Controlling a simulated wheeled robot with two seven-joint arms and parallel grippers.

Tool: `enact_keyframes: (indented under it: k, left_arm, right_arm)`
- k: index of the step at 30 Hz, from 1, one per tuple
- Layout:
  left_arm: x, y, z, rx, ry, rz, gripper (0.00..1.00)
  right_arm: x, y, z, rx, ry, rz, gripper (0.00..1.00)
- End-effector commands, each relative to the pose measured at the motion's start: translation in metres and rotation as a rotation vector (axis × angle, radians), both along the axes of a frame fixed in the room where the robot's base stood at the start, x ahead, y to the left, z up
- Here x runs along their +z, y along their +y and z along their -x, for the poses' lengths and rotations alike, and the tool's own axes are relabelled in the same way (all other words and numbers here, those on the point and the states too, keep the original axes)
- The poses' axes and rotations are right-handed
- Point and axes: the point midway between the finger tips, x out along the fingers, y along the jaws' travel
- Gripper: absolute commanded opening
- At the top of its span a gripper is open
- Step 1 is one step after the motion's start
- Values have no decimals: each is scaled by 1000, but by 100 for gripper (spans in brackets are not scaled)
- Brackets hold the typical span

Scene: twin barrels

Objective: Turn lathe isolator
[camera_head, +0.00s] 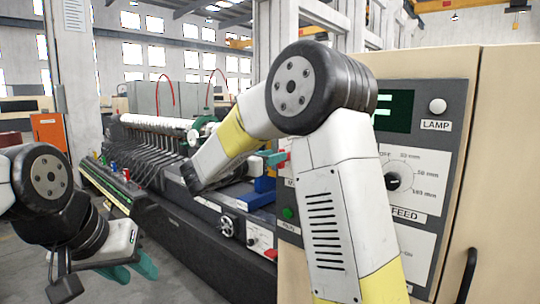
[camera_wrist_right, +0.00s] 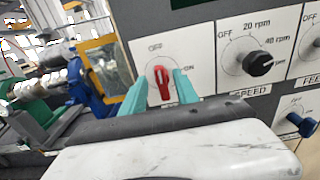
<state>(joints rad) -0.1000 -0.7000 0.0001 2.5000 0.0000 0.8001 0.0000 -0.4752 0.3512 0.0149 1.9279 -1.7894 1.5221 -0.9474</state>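The lathe isolator is a red rotary handle (camera_wrist_right: 163,84) on a white plate marked OFF and ON in the right wrist view. The handle stands nearly upright, with its top toward OFF. My right gripper (camera_wrist_right: 160,88) has its two teal fingers on either side of the handle, with visible gaps, so it looks open. In the head view my right gripper (camera_head: 274,158) is at the panel's left edge, and my arm hides most of the isolator. My left gripper (camera_head: 135,268) hangs at the lower left, away from the panel, its teal fingers apart and empty.
The panel also carries a speed knob (camera_wrist_right: 257,63) right of the isolator, a blue knob (camera_wrist_right: 300,125) below it, a feed knob (camera_head: 393,181) and a lamp button (camera_head: 437,106). A green button (camera_head: 287,213) sits lower left. The lathe bed with a handwheel (camera_head: 227,226) extends left.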

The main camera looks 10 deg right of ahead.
Motion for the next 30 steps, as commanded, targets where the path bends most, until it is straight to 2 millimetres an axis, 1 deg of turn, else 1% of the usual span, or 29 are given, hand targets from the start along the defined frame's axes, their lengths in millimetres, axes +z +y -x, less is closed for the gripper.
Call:
enact_keyframes:
  k: [1,3,7,12,18,20,21,24,30]
  left_arm:
    - [0,0,0,0,0,0,36]
    - [0,0,0,0,0,0,36]
    - [0,0,0,0,0,0,36]
    - [0,0,0,0,0,0,36]
    - [0,0,0,0,0,0,36]
    - [0,0,0,0,0,0,36]
    - [0,0,0,0,0,0,36]
    - [0,0,0,0,0,0,36]
    - [0,0,0,0,0,0,36]
  right_arm:
    - [0,-8,-5,-5,0,0,36]
    - [0,-16,-11,-4,0,-1,36]
    - [0,-27,-20,-2,0,-1,36]
    - [0,-32,-24,-1,0,-3,36]
    - [0,-32,-24,-1,0,-3,36]
    - [0,-32,-24,-1,0,-3,25]
    - [0,-32,-24,-1,0,-3,17]
    - [0,-32,-24,0,0,-3,0]
    - [0,-32,-24,0,-3,-5,0]
